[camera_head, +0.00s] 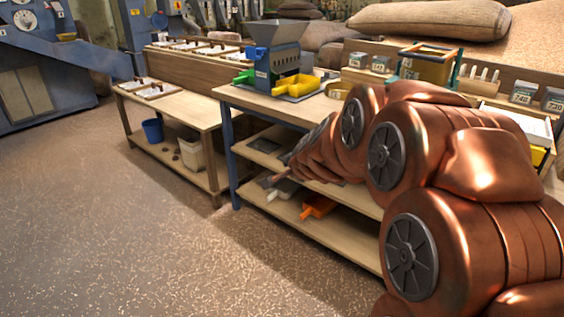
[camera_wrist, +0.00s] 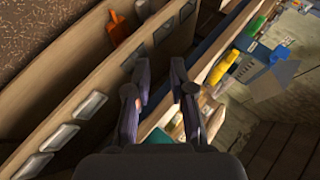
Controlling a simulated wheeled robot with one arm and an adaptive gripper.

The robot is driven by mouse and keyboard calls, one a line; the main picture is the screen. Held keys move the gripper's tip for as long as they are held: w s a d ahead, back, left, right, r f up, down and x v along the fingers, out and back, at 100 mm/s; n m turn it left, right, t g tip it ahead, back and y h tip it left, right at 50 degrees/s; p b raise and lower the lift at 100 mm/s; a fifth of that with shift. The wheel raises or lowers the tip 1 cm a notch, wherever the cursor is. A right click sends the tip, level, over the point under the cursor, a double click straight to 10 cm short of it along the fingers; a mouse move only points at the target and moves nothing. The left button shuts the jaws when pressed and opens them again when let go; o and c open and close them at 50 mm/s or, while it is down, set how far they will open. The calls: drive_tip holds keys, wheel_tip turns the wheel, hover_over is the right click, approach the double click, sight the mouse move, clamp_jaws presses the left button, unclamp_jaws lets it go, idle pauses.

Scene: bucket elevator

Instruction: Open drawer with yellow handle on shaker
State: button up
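A blue-grey machine with a hopper (camera_head: 272,60) stands on the wooden workbench, with a yellow tray (camera_head: 299,85) at its front right and a green part (camera_head: 244,76) at its left. It also shows tilted in the wrist view (camera_wrist: 272,82), with its yellow tray (camera_wrist: 224,67). I cannot tell whether this machine is the shaker, and I make out no drawer with a yellow handle for sure. My gripper (camera_wrist: 161,68) is open and empty, its two dark fingers apart over the bench and shelf edges. In the head view my arm hides most of it.
An orange scoop (camera_head: 318,206) lies on the bench's lower shelf. A blue bucket (camera_head: 153,131) and a beige bin (camera_head: 190,155) stand under the left bench. A teal-framed box (camera_head: 428,68) stands at the back right. The floor (camera_head: 110,220) in front is clear.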

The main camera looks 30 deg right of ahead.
idle(0.3)
drive_tip(key=s+a+f+n+g+y, duration=0.25)
drive_tip(key=s+a+n, duration=0.2)
drive_tip(key=a, duration=0.35)
drive_tip(key=s+a+f+n+g+y, duration=0.2)
drive_tip(key=s+a+f+n, duration=0.15)
drive_tip(key=s+a, duration=0.4)
drive_tip(key=s+a+n+g, duration=0.2)
drive_tip(key=s+n+g, duration=0.2)
drive_tip(key=s, duration=0.7)
drive_tip(key=s+a+f+n+g+h, duration=0.1)
drive_tip(key=s+n+g, duration=0.3)
drive_tip(key=s, duration=0.7)
drive_tip(key=shift+s+a+f+n+p, duration=0.2)
drive_tip(key=shift+s+a+n+p, duration=0.15)
drive_tip(key=shift+n, duration=0.25)
drive_tip(key=shift+t+h, duration=0.25)
drive_tip(key=shift+t, duration=0.1)
drive_tip(key=r+p, duration=1.5)
drive_tip(key=r, duration=0.1)
drive_tip(key=r+p, duration=0.8)
drive_tip(key=r, duration=0.1)
drive_tip(key=shift+s+p, duration=0.3)
drive_tip(key=shift+a, duration=0.15)
